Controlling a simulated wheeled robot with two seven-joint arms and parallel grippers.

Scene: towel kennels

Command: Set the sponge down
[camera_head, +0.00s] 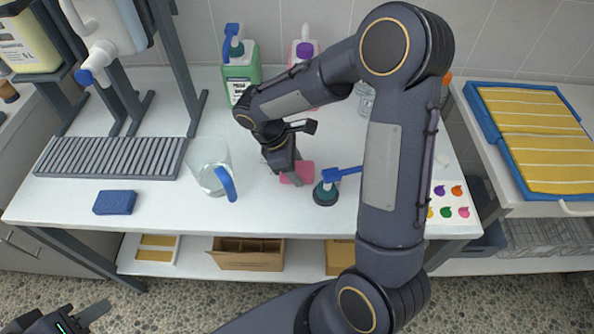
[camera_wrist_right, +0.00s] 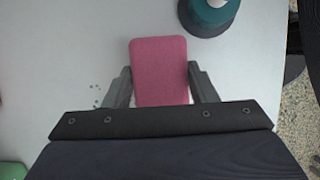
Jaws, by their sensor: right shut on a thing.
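A pink sponge (camera_head: 298,173) is between the fingers of my right gripper (camera_head: 284,176), over the white table (camera_head: 270,215) near its middle. In the right wrist view the sponge (camera_wrist_right: 160,72) sits between both fingers of the gripper (camera_wrist_right: 160,80), which are closed on its sides. It is at or just above the tabletop; I cannot tell whether it touches. The gripper and forearm hide part of it in the head view. A blue sponge (camera_head: 115,202) lies at the table's front left. My left gripper (camera_head: 92,318) is at the lower left corner, below the table and partly cut off.
A clear jug with a blue handle (camera_head: 210,172) stands left of my right gripper. A teal-based brush (camera_head: 326,192) stands close on the right. Green (camera_head: 240,72) and pink-purple (camera_head: 304,48) bottles stand behind. A slatted rack (camera_head: 110,157) is at left. Front middle tabletop is clear.

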